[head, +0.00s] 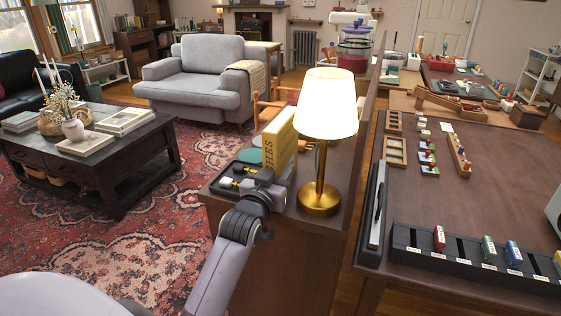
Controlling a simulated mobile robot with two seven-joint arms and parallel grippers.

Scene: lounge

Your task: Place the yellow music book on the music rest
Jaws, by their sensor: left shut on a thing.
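The yellow music book (281,142) stands upright, its lettered spine toward me, just left of a lit table lamp. My left gripper (268,178) is at the book's lower near end and is shut on it; its fingertips are partly hidden by the wrist. The book is over a narrow brown cabinet top (325,225); I cannot tell whether its lower edge touches the top. I cannot make out a music rest for certain. My right gripper is not in view.
The brass lamp (319,199) stands close to the right of the book. A green disc (249,156) and a dark tray lie to its left. A worktable (480,195) with wooden racks and blocks is at right. A grey armchair (205,75) and dark coffee table (130,160) stand beyond, on a red rug.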

